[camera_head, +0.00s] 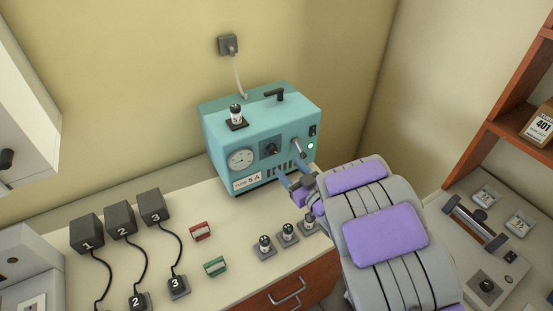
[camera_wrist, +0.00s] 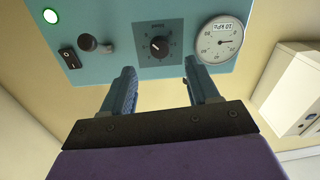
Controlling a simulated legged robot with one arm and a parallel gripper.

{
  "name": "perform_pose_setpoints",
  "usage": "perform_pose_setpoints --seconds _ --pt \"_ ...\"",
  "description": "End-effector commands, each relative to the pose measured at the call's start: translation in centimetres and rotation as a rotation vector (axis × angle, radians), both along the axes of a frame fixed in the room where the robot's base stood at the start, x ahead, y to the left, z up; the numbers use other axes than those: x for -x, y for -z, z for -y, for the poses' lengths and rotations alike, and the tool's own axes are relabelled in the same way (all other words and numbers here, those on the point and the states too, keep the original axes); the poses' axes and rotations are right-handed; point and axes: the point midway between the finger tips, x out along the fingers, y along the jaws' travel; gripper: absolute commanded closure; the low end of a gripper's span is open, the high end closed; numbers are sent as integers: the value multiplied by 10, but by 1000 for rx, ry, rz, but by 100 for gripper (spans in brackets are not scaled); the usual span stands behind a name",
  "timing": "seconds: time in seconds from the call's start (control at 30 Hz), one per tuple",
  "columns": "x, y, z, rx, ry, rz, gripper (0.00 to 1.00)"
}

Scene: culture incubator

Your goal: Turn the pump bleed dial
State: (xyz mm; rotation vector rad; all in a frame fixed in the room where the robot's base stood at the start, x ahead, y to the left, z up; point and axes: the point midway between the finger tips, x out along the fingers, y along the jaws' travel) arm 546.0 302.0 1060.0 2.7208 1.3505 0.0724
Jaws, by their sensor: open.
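My gripper (camera_head: 294,173) is before the pump's front, below and right of the dial. In the wrist view its open, empty fingers (camera_wrist: 159,66) spread to either side below the dial; they appear apart from it.
A black switch (camera_wrist: 68,58) and a lit green lamp (camera_wrist: 50,16) are on the same panel. Numbered black blocks (camera_head: 122,218) with cables stand at the counter's left. Red (camera_head: 201,231) and green (camera_head: 215,267) blocks and several small knobbed units (camera_head: 264,247) lie in front of the pump.

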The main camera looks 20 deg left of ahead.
Motion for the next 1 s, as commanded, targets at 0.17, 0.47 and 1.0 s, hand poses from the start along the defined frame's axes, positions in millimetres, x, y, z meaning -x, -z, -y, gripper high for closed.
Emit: perform_pose_setpoints --seconds 0.17,0.47,1.0 --pt "-18 -1 -24 -5 -2 4 40" --pt "-41 0 -55 -3 -1 0 40" --pt "-48 -2 -62 -3 1 1 46"
